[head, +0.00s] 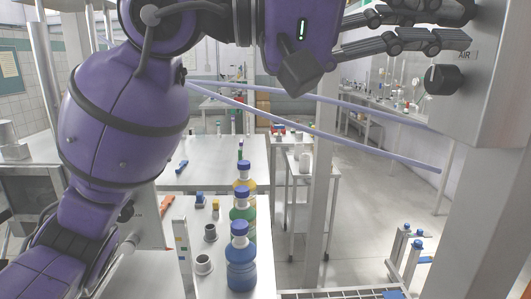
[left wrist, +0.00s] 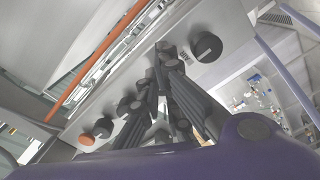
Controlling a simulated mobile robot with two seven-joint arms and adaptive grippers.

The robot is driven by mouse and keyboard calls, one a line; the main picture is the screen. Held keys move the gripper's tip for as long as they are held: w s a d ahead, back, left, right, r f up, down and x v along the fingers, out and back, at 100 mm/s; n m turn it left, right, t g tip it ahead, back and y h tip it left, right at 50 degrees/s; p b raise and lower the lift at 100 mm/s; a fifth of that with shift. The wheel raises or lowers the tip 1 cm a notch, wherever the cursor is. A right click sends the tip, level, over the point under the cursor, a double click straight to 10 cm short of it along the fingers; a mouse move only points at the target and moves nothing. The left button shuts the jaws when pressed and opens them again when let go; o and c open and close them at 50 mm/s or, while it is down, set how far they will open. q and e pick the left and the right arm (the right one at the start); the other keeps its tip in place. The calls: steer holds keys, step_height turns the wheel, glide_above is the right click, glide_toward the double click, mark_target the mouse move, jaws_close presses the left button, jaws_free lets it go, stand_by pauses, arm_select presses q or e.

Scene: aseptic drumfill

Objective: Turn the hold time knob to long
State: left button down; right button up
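My left arm comes in from the left, and its gripper (head: 466,26) is at the top right of the head view. Its dark fingers reach to the face of a grey control panel (head: 490,105), with some space between upper and lower fingers. In the left wrist view the fingers (left wrist: 166,62) converge close to the panel. I cannot tell whether they touch a knob. A black knob (head: 441,79) under the label AIR sits below the fingers; a black knob (left wrist: 206,46) also shows in the wrist view. The hold time knob's label is not readable. My right gripper is not in view.
A steel bench holds several capped bottles, including a blue one (head: 241,262). Thin purple rods (head: 340,130) cross below the gripper. A blue-capped rack (head: 405,252) stands lower right. Open floor lies beyond.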

arm_select(q)
steer(key=shift+w+d+f, duration=0.1)
steer(key=shift+w+f, duration=0.1)
steer(key=shift+f, duration=0.2)
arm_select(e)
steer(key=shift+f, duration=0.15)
arm_select(q)
steer(key=shift+f, duration=0.1)
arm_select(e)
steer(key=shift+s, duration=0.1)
arm_select(q)
steer(key=shift+s+f, duration=0.1)
steer(key=shift+f, duration=0.15)
steer(key=a, duration=0.2)
steer(key=a+b, duration=0.1)
steer(key=a, duration=0.2)
steer(key=shift+s+a+r, duration=0.15)
steer(key=shift+s+a, duration=0.05)
steer(key=shift+a, duration=0.1)
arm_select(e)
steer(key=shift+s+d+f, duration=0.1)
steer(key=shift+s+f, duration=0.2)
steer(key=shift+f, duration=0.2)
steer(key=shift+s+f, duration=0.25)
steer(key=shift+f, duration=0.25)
